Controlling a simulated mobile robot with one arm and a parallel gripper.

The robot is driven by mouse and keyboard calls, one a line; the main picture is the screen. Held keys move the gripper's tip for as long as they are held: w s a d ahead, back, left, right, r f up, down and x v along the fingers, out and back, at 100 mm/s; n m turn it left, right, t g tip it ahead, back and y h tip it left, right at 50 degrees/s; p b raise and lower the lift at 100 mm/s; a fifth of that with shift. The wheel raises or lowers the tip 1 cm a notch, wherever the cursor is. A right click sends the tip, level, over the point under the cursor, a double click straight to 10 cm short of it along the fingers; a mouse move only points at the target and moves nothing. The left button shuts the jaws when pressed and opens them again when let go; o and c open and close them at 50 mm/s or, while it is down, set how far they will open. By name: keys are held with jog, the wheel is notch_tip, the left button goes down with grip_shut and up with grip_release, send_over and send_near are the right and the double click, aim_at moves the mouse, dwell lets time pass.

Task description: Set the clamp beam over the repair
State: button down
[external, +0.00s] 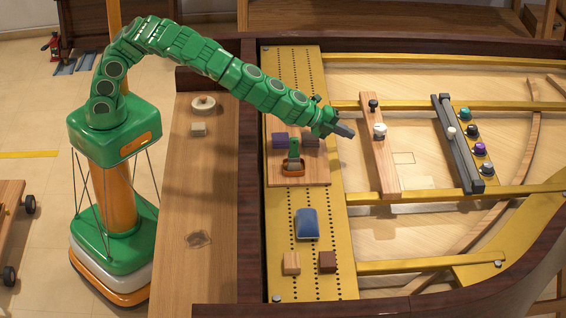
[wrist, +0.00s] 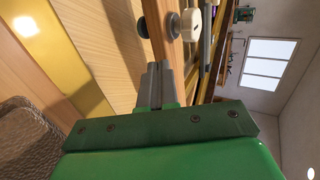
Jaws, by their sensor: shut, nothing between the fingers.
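Two beams lie across the gold ribs, and I cannot tell for certain which is the clamp beam. One is a wooden beam (external: 383,165) with a black knob and a white knob. The other is a dark grey beam (external: 458,145) with a pale knob, farther right. A faint outlined rectangle (external: 403,158) and a paler patch (external: 415,183) on the soundboard, right of the wooden beam, may be the repair. My gripper (external: 349,131) is shut and empty, just left of the wooden beam. In the wrist view, my fingertips (wrist: 158,68) point toward the wooden beam (wrist: 155,30).
Several coloured knobs (external: 480,148) stand right of the grey beam. The gold perforated plate (external: 335,255) holds a wooden tray (external: 313,179), a blue cushion (external: 307,224) and two small blocks. Gold ribs (external: 430,264) and the dark rim (external: 400,305) are raised edges.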

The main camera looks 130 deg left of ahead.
aim_at(384, 143)
jog(key=shift+x, duration=3)
jog(key=shift+w+a, duration=0.15)
jog(key=shift+w, duration=0.4)
jog(key=shift+w+a+r, duration=0.2)
jog(key=shift+w+a, duration=1.9)
jog(key=shift+w, duration=0.2)
jog(key=shift+w+a+f, duration=0.1)
jog(key=shift+w+a, duration=0.5)
jog(key=shift+a, duration=0.35)
jog(key=shift+s+a, duration=0.1)
jog(key=shift+a, duration=0.25)
